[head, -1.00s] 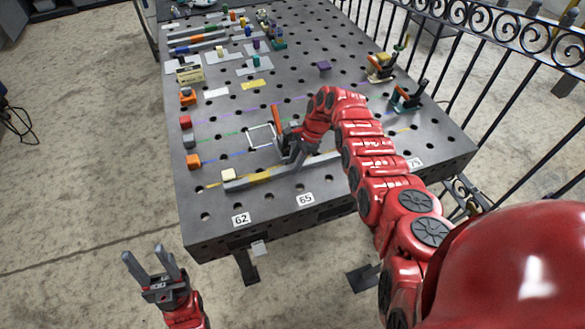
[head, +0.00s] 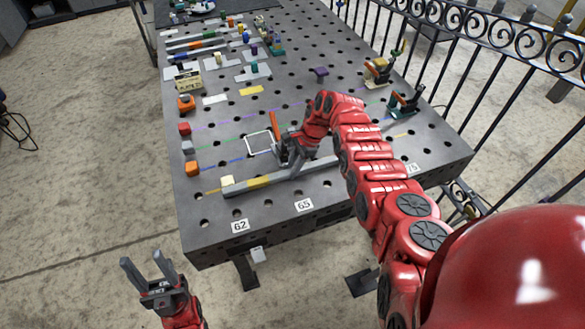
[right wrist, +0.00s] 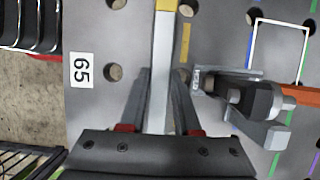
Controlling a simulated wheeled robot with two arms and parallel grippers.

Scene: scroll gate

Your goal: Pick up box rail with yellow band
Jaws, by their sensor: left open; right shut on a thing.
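The box rail (head: 315,167) is a long grey bar with a yellow band (head: 259,182) near its left end, lying along the table's front edge. My right gripper (head: 290,160) is shut on the rail near its middle. In the right wrist view the rail (right wrist: 163,60) runs upward between the two fingers (right wrist: 160,110); a tan-yellow patch shows at its top. I cannot tell whether the rail is clear of the table. My left gripper (head: 148,267) is open and empty, off the table's front left corner.
A grey clamp with an orange handle (head: 274,124) stands just behind the rail, close to my right gripper; it also shows in the right wrist view (right wrist: 255,98). A pale block (head: 227,180) is at the rail's left end. Orange, grey and red blocks line the left edge. A railing (head: 470,90) stands right.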

